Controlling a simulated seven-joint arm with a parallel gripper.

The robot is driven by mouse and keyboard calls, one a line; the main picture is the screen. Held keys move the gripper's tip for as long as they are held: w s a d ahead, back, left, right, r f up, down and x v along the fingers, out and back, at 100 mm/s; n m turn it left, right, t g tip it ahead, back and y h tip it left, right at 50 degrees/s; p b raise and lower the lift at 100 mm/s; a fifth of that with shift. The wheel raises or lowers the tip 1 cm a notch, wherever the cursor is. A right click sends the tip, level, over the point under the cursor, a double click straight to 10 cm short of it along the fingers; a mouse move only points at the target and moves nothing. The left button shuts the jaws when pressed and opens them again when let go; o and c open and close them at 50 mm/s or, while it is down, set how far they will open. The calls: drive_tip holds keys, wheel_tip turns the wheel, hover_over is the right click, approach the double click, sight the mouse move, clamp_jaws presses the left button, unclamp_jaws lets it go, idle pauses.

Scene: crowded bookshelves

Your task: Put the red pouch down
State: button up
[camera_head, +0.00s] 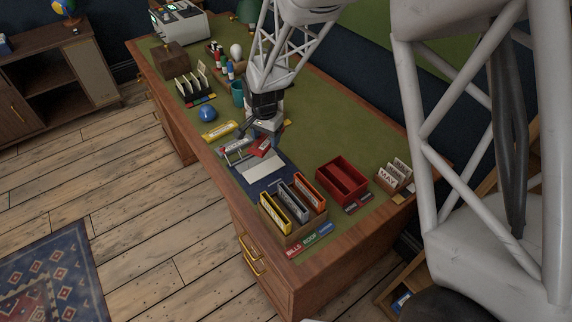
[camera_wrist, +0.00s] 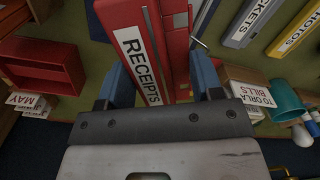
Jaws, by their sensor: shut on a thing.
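The red pouch (camera_wrist: 130,45), with a white label reading RECEIPTS, lies between the two blue fingers of my gripper (camera_wrist: 162,80) in the wrist view. My gripper is shut on it. In the head view my gripper (camera_head: 264,132) points down over the desk, and part of the red pouch (camera_head: 262,147) shows beneath it, near the far end of the blue mat (camera_head: 247,184). I cannot tell whether the pouch touches the desk. A grey pouch (camera_head: 237,144) lies just left of it, and a yellow pouch (camera_head: 218,130) lies farther left.
A sorter (camera_head: 281,232) with yellow, grey and orange-red slots stands near the desk's front corner. A red two-part tray (camera_head: 335,191) and a MAY card holder (camera_head: 393,181) are right of it. A teal cup (camera_head: 238,98) and blue ball (camera_head: 207,113) stand behind.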

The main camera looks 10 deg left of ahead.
drive_tip(key=n, duration=0.1)
drive_tip(key=w+d+n, duration=0.1)
drive_tip(key=n, duration=0.2)
drive_tip(key=shift+w+d, duration=0.2)
drive_tip(key=shift+w, duration=0.05)
drive_tip(key=n, duration=0.2)
drive_tip(key=w+d+n, duration=0.1)
drive_tip(key=shift+w+d+f+n, duration=0.1)
drive_tip(key=shift+w+d+n, duration=0.1)
drive_tip(key=shift+n, duration=0.2)
drive_tip(key=n, duration=0.1)
drive_tip(key=w+d+n, duration=0.1)
drive_tip(key=n, duration=0.1)
drive_tip(key=shift+w+d+f+n, duration=0.15)
drive_tip(key=shift+d+n, duration=0.1)
drive_tip(key=shift+n, duration=0.15)
drive_tip(key=w+d+n, duration=0.6)
drive_tip(key=d+n, duration=0.2)
drive_tip(key=n, duration=1.1)
drive_tip(key=shift+f, duration=0.2)
drive_tip(key=shift+f, duration=0.1)
drive_tip(key=shift+f, duration=3.05)
